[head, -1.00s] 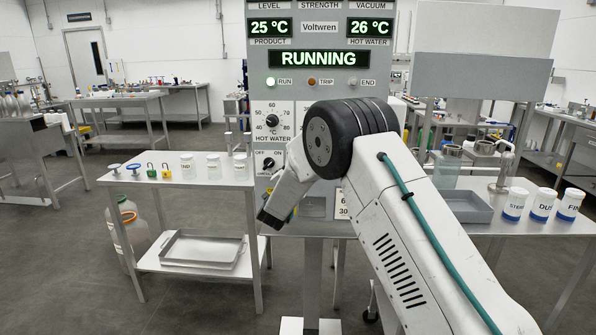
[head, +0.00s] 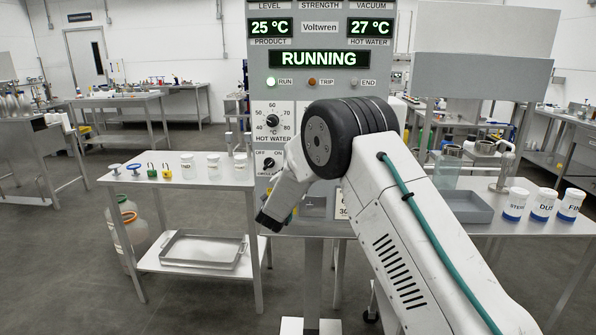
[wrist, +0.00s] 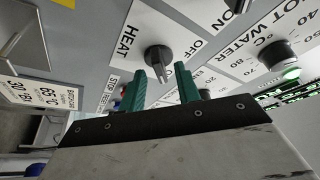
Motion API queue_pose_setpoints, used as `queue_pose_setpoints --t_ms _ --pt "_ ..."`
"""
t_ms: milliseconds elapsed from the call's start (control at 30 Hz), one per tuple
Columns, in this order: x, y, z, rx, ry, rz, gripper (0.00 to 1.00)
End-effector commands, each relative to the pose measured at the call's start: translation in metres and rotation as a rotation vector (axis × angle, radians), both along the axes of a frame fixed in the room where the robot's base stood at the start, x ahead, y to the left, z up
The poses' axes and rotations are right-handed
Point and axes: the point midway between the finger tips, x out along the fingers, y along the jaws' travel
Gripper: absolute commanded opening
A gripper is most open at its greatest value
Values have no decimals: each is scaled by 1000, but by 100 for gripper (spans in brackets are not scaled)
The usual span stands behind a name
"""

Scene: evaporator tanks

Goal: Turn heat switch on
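The heat switch is a dark round knob (wrist: 158,58) on the white panel in the wrist view, between the HEAT label and OFF. In the head view the OFF/ON knob (head: 268,163) sits below the hot water dial, left of my arm. Its exact pointer direction is too small to tell. My gripper's green fingers (wrist: 164,85) are apart, with the knob's handle showing in the gap just beyond the tips. I see no grip on it. In the head view my dark gripper end (head: 268,222) points down-left, low in front of the panel; its fingers are not clear there.
The hot water dial (wrist: 272,56) is right of the switch in the wrist view. The display (head: 318,60) reads RUNNING, hot water 27 °C, with the RUN lamp lit. A side table (head: 215,180) with jars and padlocks stands left; a grey tray (head: 462,207) stands right.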

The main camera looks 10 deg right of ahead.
Motion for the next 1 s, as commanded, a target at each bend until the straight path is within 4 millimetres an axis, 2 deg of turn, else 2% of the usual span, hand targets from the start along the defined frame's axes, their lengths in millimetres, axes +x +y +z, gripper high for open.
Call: queue_pose_setpoints --t_ms 300,433,833,933,1000 --pt "-42 30 -14 0 1 3 33" --pt "-52 36 -18 0 1 2 33" --pt "-54 39 -19 -3 8 2 33" --pt "-48 43 -31 9 69 32 33" --pt "-41 52 -51 20 166 89 33"
